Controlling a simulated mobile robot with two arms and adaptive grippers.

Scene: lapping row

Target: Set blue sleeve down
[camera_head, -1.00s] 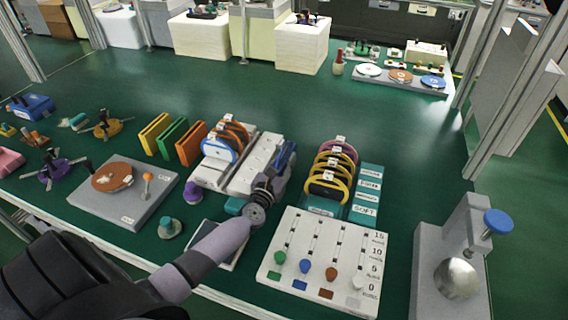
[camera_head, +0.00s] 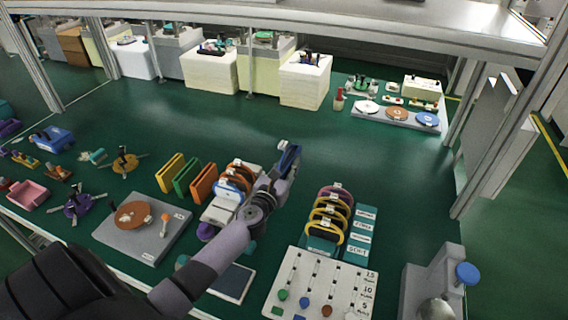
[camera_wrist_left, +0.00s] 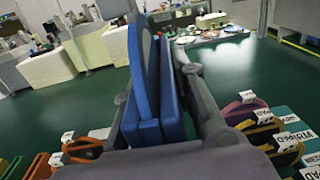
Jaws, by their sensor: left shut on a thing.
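My left gripper (camera_head: 284,168) is shut on the blue sleeve (camera_head: 288,155), a flat upright slab. It holds the sleeve above the green bench (camera_head: 330,150), behind and right of the white rack (camera_head: 218,214). In the left wrist view the blue sleeve (camera_wrist_left: 140,85) stands between the two fingers (camera_wrist_left: 160,75). The gap below the sleeve cannot be judged. An orange sleeve (camera_head: 204,181), a green sleeve (camera_head: 187,177) and a yellow sleeve (camera_head: 170,172) stand in a row left of the rack. My right gripper is not in view.
A teal rack (camera_head: 359,240) with yellow and purple rings is at right. A white slotted board (camera_head: 320,282) and a grey press (camera_head: 425,280) stand in front. A grey plate (camera_head: 150,241) with an orange disc is at left. The bench behind the gripper is clear.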

